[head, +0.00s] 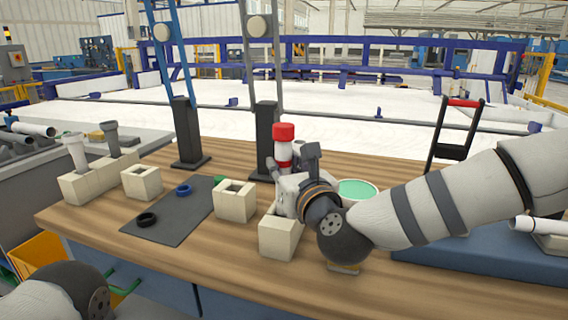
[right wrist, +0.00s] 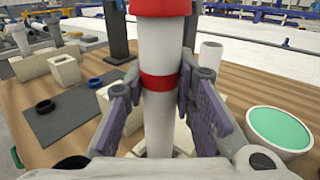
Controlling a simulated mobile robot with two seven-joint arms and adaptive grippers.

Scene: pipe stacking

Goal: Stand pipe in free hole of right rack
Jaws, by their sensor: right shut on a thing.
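My right gripper (right wrist: 160,95) is shut on a white pipe (right wrist: 162,110) with a red top and a red band. In the head view the pipe (head: 283,149) stands upright, held above a beige rack block (head: 279,238). This block, apparently the right rack, has an opening at its near end; my gripper covers its far part. A pale pipe (right wrist: 208,55) stands behind the right finger in the right wrist view. The held pipe's lower end is hidden, so I cannot tell whether it is in a hole. My left gripper is out of view.
A beige rack (head: 88,184) at the left holds two grey pipes. Two single-hole blocks (head: 142,183) (head: 235,203) stand by a dark mat (head: 175,222) with black and blue rings. A green-filled bowl (head: 357,191) is right of the rack. Dark posts (head: 187,132) stand behind.

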